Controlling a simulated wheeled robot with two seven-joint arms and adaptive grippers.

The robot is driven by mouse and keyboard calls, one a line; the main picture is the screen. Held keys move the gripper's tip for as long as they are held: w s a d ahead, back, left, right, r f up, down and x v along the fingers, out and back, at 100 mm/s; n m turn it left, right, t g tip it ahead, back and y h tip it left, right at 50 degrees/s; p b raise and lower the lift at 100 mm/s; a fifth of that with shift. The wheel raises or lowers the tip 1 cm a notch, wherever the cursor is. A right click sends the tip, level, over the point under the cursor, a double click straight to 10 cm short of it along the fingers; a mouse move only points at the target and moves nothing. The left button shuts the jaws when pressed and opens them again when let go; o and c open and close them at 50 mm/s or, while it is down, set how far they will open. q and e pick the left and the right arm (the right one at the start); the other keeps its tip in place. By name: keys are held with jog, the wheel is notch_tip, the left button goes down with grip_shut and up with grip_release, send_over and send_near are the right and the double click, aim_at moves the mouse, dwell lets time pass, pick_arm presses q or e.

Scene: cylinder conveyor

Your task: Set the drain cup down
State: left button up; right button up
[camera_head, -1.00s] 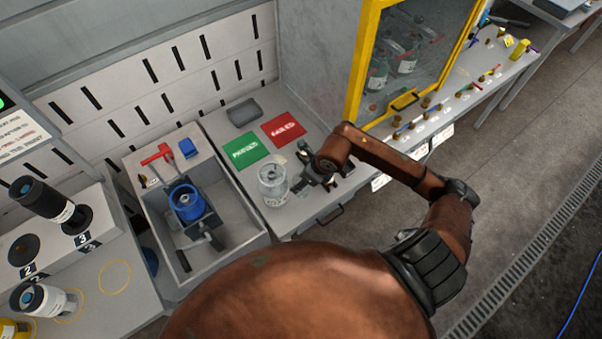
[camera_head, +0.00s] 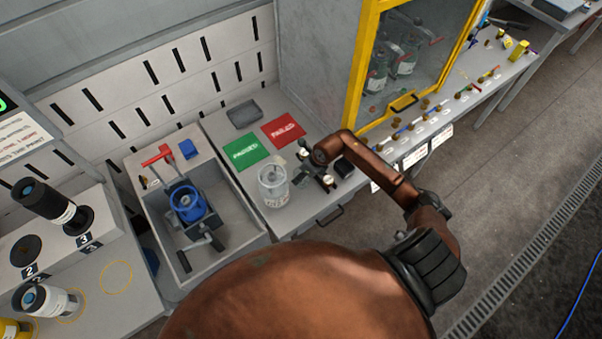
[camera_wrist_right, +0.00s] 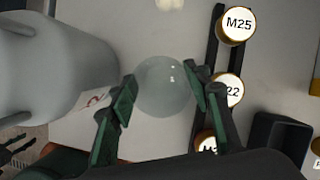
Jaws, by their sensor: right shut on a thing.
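The drain cup (camera_wrist_right: 163,92), a round translucent pale cup, sits between the fingertips of my right gripper (camera_wrist_right: 160,82) in the right wrist view. The gripper is shut on it, one green-padded finger on each side. The grey-white bench top lies beneath; whether the cup touches it I cannot tell. In the head view my right gripper (camera_head: 304,178) is low over the bench, right of a clear jar (camera_head: 273,187), and the cup cannot be made out there. My left gripper is not in view.
The jar stands close at left in the wrist view (camera_wrist_right: 48,75). A black rack with round labelled brass pieces (camera_wrist_right: 237,24) is close at right, with a dark box (camera_wrist_right: 275,138) beyond. Green (camera_head: 245,150) and red (camera_head: 283,131) mats and a grey tray (camera_head: 244,113) lie behind.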

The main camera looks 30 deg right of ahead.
jog(key=shift+f, duration=0.15)
jog(key=o, duration=1.2)
jog(key=shift+c, duration=0.2)
jog(key=shift+r, duration=0.2)
